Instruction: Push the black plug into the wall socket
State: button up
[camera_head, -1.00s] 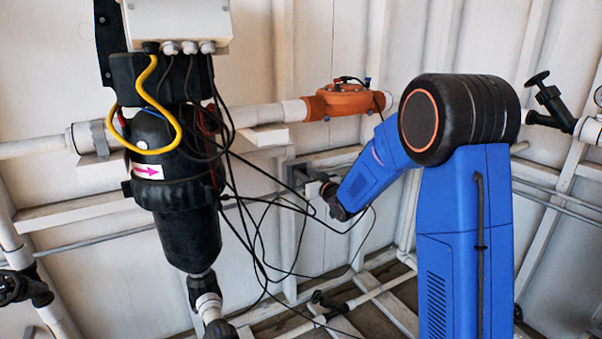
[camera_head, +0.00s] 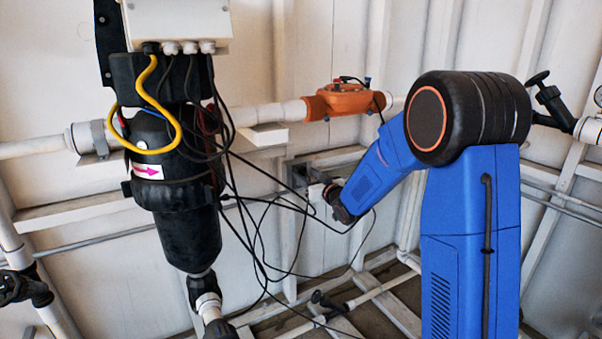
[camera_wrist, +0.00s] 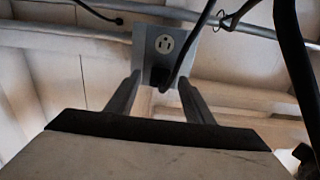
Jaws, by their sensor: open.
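In the wrist view the wall socket is a grey plate (camera_wrist: 150,40) with a round pale outlet showing in its upper part. The black plug (camera_wrist: 160,77) is at the lower part of the plate, with its black cable rising to the upper right. I cannot tell how deep it sits. My gripper (camera_wrist: 158,85) is open, with one finger on each side of the plug and bare gaps between. In the head view the grey socket box (camera_head: 297,173) is on the wall, and my gripper (camera_head: 317,195) is small in front of it; the plug cannot be made out there.
Several loose black cables (camera_head: 262,200) hang between the black reactor vessel (camera_head: 190,230) and the socket area. A black cable (camera_wrist: 290,45) crosses the wrist view's right side. White pipes run along the wall, with an orange valve (camera_head: 345,100) above the socket.

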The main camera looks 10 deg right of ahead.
jog(key=s+d+m+g+h, duration=0.25)
jog(key=s+d, duration=0.25)
jog(key=s, duration=1)
jog(key=s+d+m+g+h, duration=0.1)
jog(key=s+d+g+h, duration=0.3)
jog(key=s, duration=1.1)
jog(key=s+a+f+g, duration=0.1)
jog(key=s+g, duration=0.2)
jog(key=s, duration=1)
jog(key=s+a+f+g, duration=0.1)
jog(key=s+f+g, duration=0.1)
jog(key=s, duration=1.1)
jog(key=shift+s+f+g+y, duration=0.25)
jog(key=shift+s+g+y, duration=0.1)
jog(key=shift+g+y, duration=0.1)
